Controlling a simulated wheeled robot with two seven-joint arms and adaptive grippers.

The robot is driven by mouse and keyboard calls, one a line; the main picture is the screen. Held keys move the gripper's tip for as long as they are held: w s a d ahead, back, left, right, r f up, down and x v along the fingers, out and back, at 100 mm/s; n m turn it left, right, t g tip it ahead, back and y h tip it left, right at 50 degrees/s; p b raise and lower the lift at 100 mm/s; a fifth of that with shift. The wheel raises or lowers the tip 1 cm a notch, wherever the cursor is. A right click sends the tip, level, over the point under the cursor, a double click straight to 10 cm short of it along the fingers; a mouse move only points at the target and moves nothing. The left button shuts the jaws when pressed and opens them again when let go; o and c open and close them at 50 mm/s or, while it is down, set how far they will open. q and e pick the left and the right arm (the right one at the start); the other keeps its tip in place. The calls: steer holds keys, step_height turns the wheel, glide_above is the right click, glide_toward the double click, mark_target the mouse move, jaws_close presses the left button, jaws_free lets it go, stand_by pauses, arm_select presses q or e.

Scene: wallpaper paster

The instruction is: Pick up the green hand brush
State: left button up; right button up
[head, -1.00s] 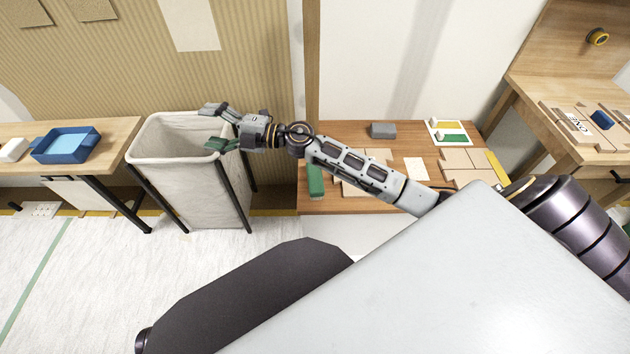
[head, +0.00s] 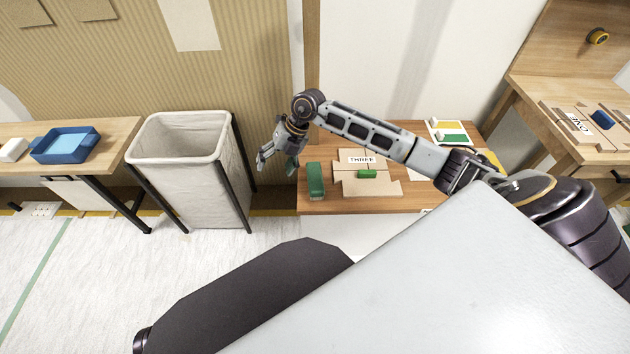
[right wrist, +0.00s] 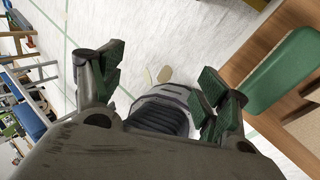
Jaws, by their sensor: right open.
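A long dark green piece with rounded ends (head: 316,181) lies at the left end of the low wooden table. A smaller green block (head: 367,174) lies on a cardboard piece by the "THREE" label. I cannot tell for sure which is the green hand brush. My right gripper (head: 277,161) is open and empty, pointing down just left of the table, beside the long green piece and apart from it. In the right wrist view, the open fingers (right wrist: 156,88) have floor between them, and the long green piece (right wrist: 283,75) shows at the right. My left gripper is out of view.
A cloth bin (head: 178,150) in a black frame stands left of my right gripper. The low table (head: 320,205) also bears cardboard pieces (head: 385,187) and a white, yellow and green card (head: 450,132). A blue tray (head: 66,146) sits on the left table. Another wooden table stands right.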

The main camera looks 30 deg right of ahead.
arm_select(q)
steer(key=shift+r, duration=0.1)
arm_select(e)
steer(key=s+d+m+g+h, duration=0.1)
steer(key=d+h, duration=0.4)
steer(key=d, duration=0.8)
steer(key=shift+s+d+f+g+h, duration=0.25)
steer(key=shift+g+h, duration=0.05)
steer(key=b, duration=0.2)
glide_above(315, 176)
step_height(315, 176, down, 7)
steer(key=shift+d+f, duration=0.1)
steer(key=shift+f, duration=0.7)
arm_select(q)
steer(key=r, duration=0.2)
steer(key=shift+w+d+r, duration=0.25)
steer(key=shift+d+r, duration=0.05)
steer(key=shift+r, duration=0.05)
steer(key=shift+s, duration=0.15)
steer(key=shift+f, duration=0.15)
